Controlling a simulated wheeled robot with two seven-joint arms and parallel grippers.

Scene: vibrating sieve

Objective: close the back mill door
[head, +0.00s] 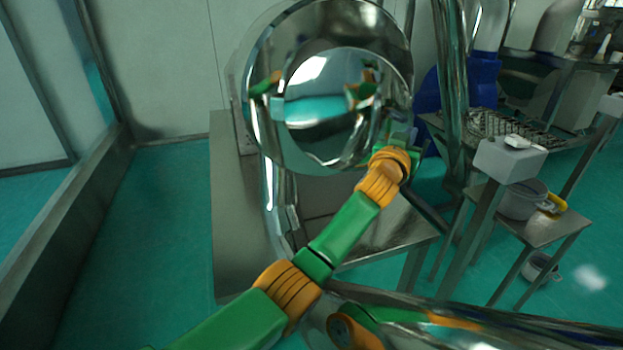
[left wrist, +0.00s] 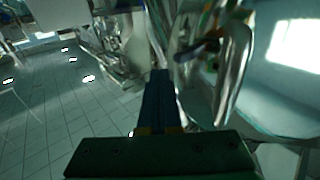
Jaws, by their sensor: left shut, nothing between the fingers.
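The mill door (head: 330,85) is a large round mirror-like metal disc with a raised rim, facing me at the top middle of the head view. I cannot tell how far it stands from the mill body behind it. My left gripper (head: 402,138) is at the lower right edge of the disc; I cannot tell whether it touches. In the left wrist view its blue fingers (left wrist: 160,98) are shut with nothing between them. Curved shiny metal (left wrist: 236,75) stands just right of the fingers there. My right gripper is not in view.
A metal table (head: 235,220) stands under the mill. A vertical steel pipe (head: 452,90) rises right of the disc. On the right are a small table (head: 545,232) with a grey pot (head: 522,200) and a grey box on a post (head: 508,158). Green floor (head: 140,240) at left is clear.

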